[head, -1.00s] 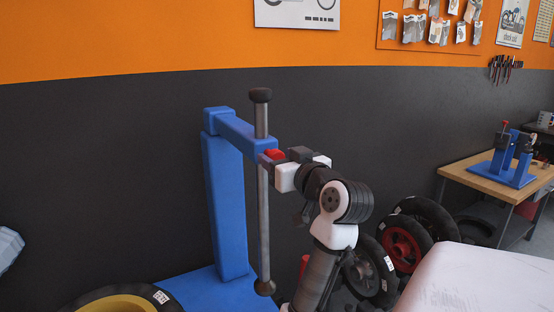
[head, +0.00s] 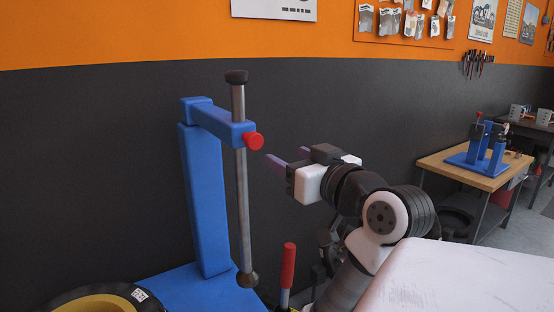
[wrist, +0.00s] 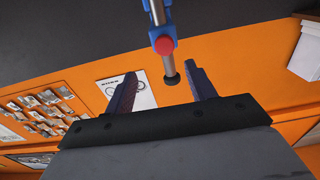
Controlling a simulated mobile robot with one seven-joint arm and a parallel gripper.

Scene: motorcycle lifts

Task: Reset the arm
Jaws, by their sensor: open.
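My gripper (head: 288,162) is open and empty in the head view, a short gap to the right of the red knob (head: 253,140) on a blue stand (head: 205,190). My arm bends up from the lower right. In the wrist view my gripper's two fingers (wrist: 160,90) stand apart. The red knob (wrist: 164,45) and the lower-looking dark end of the metal rod (wrist: 170,72) show beyond and between them, with nothing held.
The vertical metal rod (head: 240,200) passes through the stand's arm. A red-handled lever (head: 288,266) rises below my gripper. A yellow-rimmed tire (head: 95,300) lies at lower left. A white surface (head: 450,275) fills the lower right. A wooden workbench (head: 470,170) stands farther right.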

